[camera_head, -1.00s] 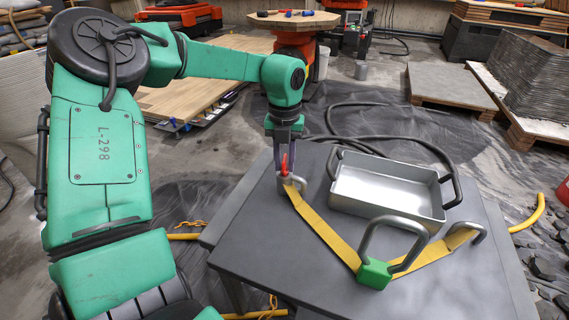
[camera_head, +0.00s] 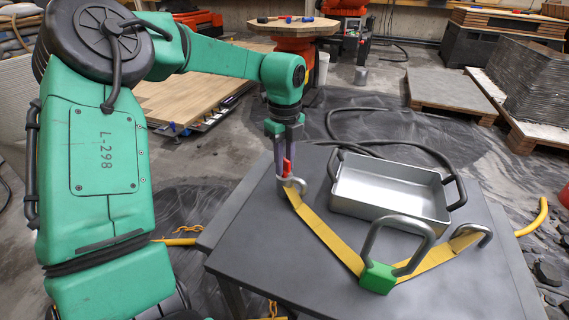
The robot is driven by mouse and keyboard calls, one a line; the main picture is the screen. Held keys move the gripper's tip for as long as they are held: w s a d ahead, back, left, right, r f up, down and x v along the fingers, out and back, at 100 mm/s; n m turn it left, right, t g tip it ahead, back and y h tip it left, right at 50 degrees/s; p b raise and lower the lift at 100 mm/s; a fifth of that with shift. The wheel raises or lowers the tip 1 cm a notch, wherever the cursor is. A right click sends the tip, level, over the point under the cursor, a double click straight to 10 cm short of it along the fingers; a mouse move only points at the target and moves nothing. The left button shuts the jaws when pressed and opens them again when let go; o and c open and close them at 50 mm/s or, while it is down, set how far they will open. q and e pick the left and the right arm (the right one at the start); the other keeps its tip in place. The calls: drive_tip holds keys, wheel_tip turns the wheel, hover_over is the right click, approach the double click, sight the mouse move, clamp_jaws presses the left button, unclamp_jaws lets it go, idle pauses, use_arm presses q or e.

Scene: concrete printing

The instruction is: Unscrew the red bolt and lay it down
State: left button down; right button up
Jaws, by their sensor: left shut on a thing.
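The red bolt (camera_head: 287,168) is upright at the far left part of the grey table (camera_head: 262,235), at the shackle (camera_head: 293,185) on the left end of a yellow strap. My left gripper (camera_head: 286,160) points straight down from above and is shut on the red bolt. The fingers hide part of the bolt, and I cannot tell whether its lower end is still in the shackle. My right gripper is not in view.
A metal tray (camera_head: 390,190) with dark handles stands at the table's back right. The yellow strap (camera_head: 325,233) runs to a green block (camera_head: 377,278) with a grey handle, then to a hook (camera_head: 470,232) at right. The table's front left is clear.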

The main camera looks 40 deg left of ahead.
use_arm(q)
drive_tip(key=n, duration=0.5)
drive_tip(key=shift+r, duration=0.1)
drive_tip(key=shift+r+p, duration=1)
drive_tip(key=shift+r, duration=0.25)
drive_tip(key=shift+r+p, duration=0.95)
drive_tip(key=shift+r, duration=0.2)
drive_tip(key=shift+r+p, duration=0.45)
drive_tip(key=shift+r, duration=0.1)
drive_tip(key=shift+r+p, duration=0.55)
drive_tip(key=shift+r, duration=0.15)
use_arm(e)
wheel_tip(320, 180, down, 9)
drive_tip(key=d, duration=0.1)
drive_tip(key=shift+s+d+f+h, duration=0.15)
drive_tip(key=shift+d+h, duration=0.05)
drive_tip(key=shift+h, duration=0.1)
